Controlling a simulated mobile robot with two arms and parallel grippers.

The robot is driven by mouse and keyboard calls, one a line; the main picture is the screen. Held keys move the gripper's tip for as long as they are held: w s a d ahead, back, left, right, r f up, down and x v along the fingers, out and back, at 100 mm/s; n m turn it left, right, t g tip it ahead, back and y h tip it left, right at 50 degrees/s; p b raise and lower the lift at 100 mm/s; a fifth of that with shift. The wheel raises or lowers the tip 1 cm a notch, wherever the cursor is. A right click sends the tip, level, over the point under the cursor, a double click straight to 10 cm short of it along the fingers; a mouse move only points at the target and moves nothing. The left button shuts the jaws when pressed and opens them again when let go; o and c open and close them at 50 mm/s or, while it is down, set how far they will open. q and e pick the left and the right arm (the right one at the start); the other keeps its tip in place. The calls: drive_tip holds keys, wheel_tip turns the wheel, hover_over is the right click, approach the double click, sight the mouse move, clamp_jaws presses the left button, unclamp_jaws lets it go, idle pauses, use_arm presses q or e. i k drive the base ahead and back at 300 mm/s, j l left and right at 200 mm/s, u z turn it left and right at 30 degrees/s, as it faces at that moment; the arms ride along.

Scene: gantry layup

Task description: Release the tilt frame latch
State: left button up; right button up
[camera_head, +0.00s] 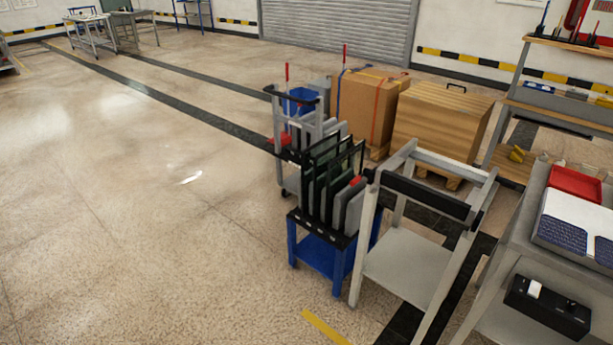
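A pale grey frame stand (365,245) with a lower shelf stands right of centre. It looks like the tilt frame, but I cannot be sure. A dark bar (425,197) runs across its near upper side, and its top looks open. I cannot make out a latch on it or tell its state. A small red piece (356,181) shows by the rack at its left; I cannot tell what it is. Neither of my grippers is in view.
A blue stand (319,256) with upright dark panels is close against the frame's left side. Behind are a grey trolley (282,128), a cardboard box (362,108) and a wooden crate (440,120). A workbench (535,200) stands right. The floor at left is clear.

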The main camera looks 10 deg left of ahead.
sight(358, 179)
drive_tip(key=i+j+z, duration=0.45)
drive_tip(key=i, duration=0.25)
drive_tip(key=i+j+z, duration=0.45)
drive_tip(key=i+j, duration=0.2)
drive_tip(key=j, duration=0.2)
